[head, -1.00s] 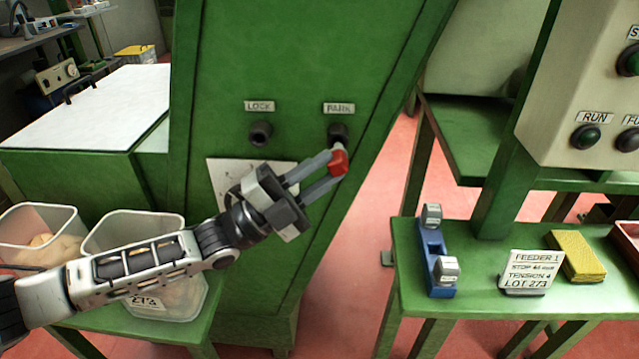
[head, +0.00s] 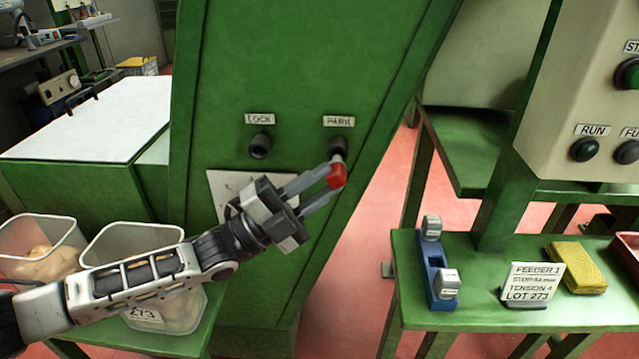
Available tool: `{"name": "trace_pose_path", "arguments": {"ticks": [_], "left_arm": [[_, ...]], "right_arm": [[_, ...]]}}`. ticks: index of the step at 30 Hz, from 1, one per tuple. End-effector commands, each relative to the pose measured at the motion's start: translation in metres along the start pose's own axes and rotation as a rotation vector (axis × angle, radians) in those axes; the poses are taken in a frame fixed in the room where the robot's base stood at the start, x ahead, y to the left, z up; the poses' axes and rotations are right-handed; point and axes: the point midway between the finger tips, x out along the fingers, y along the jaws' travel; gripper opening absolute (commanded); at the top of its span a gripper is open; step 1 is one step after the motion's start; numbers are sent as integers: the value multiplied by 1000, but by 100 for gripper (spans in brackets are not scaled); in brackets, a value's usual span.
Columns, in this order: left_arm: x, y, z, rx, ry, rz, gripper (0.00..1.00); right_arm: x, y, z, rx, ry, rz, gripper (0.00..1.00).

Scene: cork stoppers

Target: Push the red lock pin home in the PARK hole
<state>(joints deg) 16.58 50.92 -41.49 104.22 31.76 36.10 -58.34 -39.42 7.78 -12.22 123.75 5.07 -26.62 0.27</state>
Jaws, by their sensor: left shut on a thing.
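The red lock pin (head: 338,175) is held between the fingertips of my left gripper (head: 334,182), which is shut on its red head. The pin's grey shank points up at the PARK hole (head: 338,149), a dark socket in the green machine panel below the PARK label (head: 339,121). The shank's tip meets the lower edge of the socket; I cannot tell how far in it is. The LOCK hole (head: 260,146), under its LOCK label (head: 259,119), is empty. My right gripper is not in view.
Clear bins (head: 152,243) stand at lower left beside my left arm. A green side table (head: 470,312) at right holds a blue holder (head: 436,265), a FEEDER 1 sign (head: 533,284) and a yellow pad (head: 576,268). A control box with a RUN button (head: 584,149) is at upper right.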

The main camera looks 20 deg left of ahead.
Motion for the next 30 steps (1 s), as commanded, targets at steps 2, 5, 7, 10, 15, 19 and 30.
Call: {"name": "trace_pose_path", "arguments": {"ticks": [2,5,7,10,15,19,30], "left_arm": [[0,0,0,0,0,-1,0],[0,0,0,0,0,-1,0],[0,0,0,0,0,-1,0],[0,0,0,0,0,-1,0],[1,0,1,1,1,-1,0],[1,0,3,1,1,-1,0],[4,0,8,1,0,-1,0]], "right_arm": [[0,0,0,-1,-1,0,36],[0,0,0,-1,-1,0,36],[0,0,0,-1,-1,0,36],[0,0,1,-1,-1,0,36],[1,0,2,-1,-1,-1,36],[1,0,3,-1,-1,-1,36],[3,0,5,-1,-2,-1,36]]}}
